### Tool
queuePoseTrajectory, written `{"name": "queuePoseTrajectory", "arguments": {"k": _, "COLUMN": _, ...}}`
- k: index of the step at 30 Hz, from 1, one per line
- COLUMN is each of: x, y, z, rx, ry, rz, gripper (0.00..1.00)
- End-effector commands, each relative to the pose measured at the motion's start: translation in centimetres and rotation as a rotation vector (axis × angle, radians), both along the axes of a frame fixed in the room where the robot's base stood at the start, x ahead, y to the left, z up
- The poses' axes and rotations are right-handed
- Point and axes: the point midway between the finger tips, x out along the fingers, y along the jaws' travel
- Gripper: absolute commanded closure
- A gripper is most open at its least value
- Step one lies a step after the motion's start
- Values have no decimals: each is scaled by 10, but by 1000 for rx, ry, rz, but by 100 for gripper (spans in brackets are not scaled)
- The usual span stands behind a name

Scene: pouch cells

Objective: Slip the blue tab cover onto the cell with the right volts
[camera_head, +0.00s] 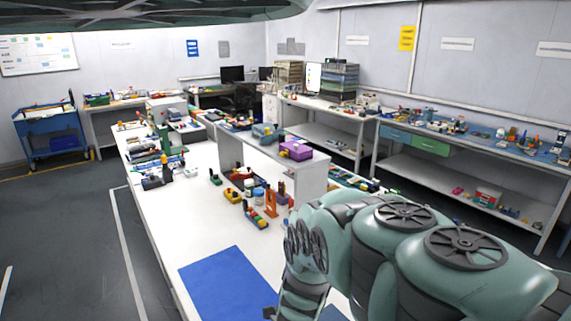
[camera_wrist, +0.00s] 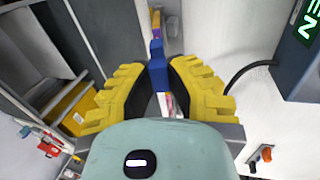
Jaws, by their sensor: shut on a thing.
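In the wrist view my gripper (camera_wrist: 158,82) has its two yellow-padded fingers closed on a narrow blue piece (camera_wrist: 157,62), which looks like the blue tab cover. The blue piece stands out beyond the fingertips. A small orange and purple thing (camera_wrist: 155,22) shows just past its far end; I cannot tell whether they touch. A dark grey device (camera_wrist: 297,70) with a lit green display is at the right, its text cut off. No pouch cell or volts reading can be made out. In the head view my arm hides most of the work area at the lower right.
A blue mat (camera_head: 222,284) lies on the white bench (camera_head: 165,232) near my arm. An orange stand (camera_head: 271,203) and several small coloured items stand behind it. A raised shelf holds a purple box (camera_head: 296,150). In the wrist view a yellow bin (camera_wrist: 72,108) is at the left.

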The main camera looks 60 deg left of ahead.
Motion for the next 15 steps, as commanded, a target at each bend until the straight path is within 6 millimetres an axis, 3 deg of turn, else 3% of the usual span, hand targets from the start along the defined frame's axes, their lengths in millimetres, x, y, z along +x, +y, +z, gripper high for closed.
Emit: {"name": "queuePoseTrajectory", "arguments": {"k": 15, "x": -1, "y": 0, "z": -4, "rx": 0, "ry": 0, "rz": 0, "gripper": 98}}
